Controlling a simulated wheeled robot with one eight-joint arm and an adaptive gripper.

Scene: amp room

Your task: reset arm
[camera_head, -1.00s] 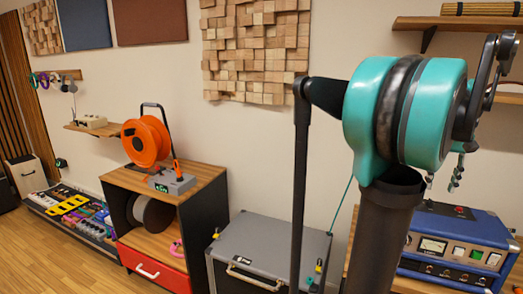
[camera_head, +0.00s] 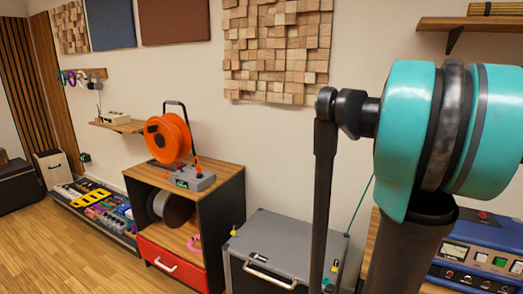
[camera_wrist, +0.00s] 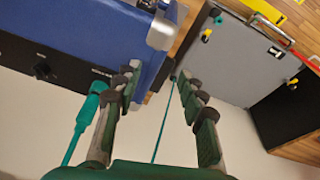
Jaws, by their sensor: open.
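My gripper (camera_wrist: 157,82) shows in the wrist view with its two jointed fingers apart and nothing between them. It hangs in front of a pale wall, between a blue amplifier (camera_wrist: 90,40) at left and a grey case (camera_wrist: 245,60) at right. My teal and black arm fills the right side of the head view; the gripper itself is out of that view. A teal cable plug (camera_wrist: 94,104) shows beside the left finger in the wrist view, and a thin teal cord (camera_wrist: 164,122) runs down between the fingers.
In the head view, the amplifier (camera_head: 480,253) stands behind my arm at lower right, and the case (camera_head: 285,245) stands left of it. A wooden cabinet (camera_head: 205,222) carries an orange cable reel (camera_head: 167,139). Pedals (camera_head: 100,208) lie at left. The wooden floor (camera_head: 60,255) is clear at lower left.

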